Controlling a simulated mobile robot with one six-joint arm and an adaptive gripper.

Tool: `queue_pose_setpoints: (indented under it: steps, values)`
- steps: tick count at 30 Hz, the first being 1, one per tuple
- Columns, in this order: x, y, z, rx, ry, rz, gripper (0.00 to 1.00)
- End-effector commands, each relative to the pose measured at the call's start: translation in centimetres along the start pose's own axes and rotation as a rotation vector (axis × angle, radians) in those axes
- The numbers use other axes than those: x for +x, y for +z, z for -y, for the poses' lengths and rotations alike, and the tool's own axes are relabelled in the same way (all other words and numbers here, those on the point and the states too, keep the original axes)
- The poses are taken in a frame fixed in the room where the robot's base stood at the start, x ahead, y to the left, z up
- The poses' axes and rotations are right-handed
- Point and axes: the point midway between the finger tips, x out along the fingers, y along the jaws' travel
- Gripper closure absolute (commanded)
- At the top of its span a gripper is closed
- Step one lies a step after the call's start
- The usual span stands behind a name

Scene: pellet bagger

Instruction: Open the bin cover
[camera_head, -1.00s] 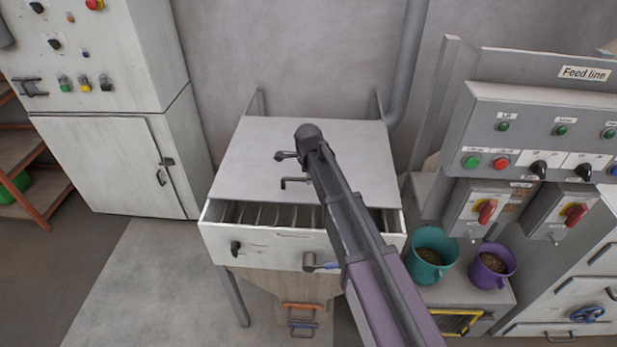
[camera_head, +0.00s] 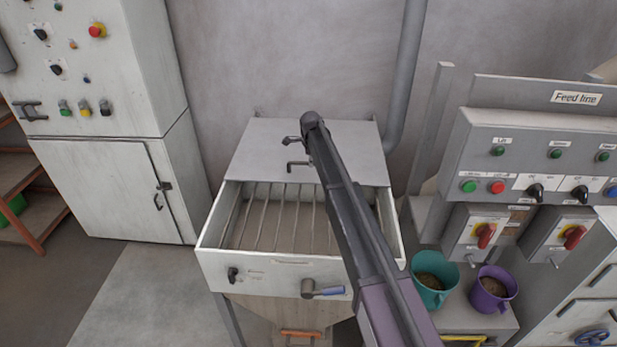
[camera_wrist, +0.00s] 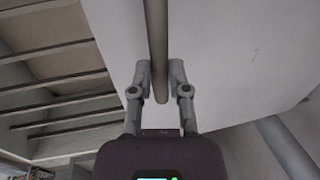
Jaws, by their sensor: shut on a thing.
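The bin cover (camera_head: 255,150) is a flat grey plate over the back part of the bin (camera_head: 245,268). Its front edge stands back from the bin's front wall, so a wide opening with a grate of thin bars (camera_head: 262,225) shows. My gripper (camera_head: 294,153) is over the cover in the head view, partly hidden by my own arm. In the wrist view, the gripper's two fingers (camera_wrist: 160,82) are closed around a round grey handle bar (camera_wrist: 158,40). The cover's pale face (camera_wrist: 225,60) lies to the right there.
A teal bucket (camera_head: 432,290), a purple bucket (camera_head: 490,298) and the feed line panel (camera_head: 530,160) stand right. A cabinet (camera_head: 100,185) stands left.

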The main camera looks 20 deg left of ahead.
Motion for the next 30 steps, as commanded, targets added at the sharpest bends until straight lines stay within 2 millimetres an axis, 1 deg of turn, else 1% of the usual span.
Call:
queue_pose_setpoints:
  steps: [1,3,6,9,14,23,24,27,30]
  values:
    - [0.4,0.1,2.1,0.001,-0.002,-0.002,1.0]
    - [0.7,0.0,3.6,0.001,-0.001,-0.002,1.0]
    - [1.1,0.0,5.3,0.0,-0.001,-0.003,1.0]
    - [1.3,-0.1,6.3,0.0,-0.001,-0.003,1.0]
    - [1.4,-0.1,6.9,0.0,-0.001,-0.003,1.0]
    - [1.4,-0.2,6.8,-0.001,-0.001,-0.004,1.0]
    - [1.4,-0.1,6.8,-0.001,-0.001,-0.004,0.72]
    - [1.4,-0.1,6.8,-0.001,0.0,-0.004,0.43]
    - [1.4,-0.1,6.8,-0.001,0.0,-0.003,0.43]
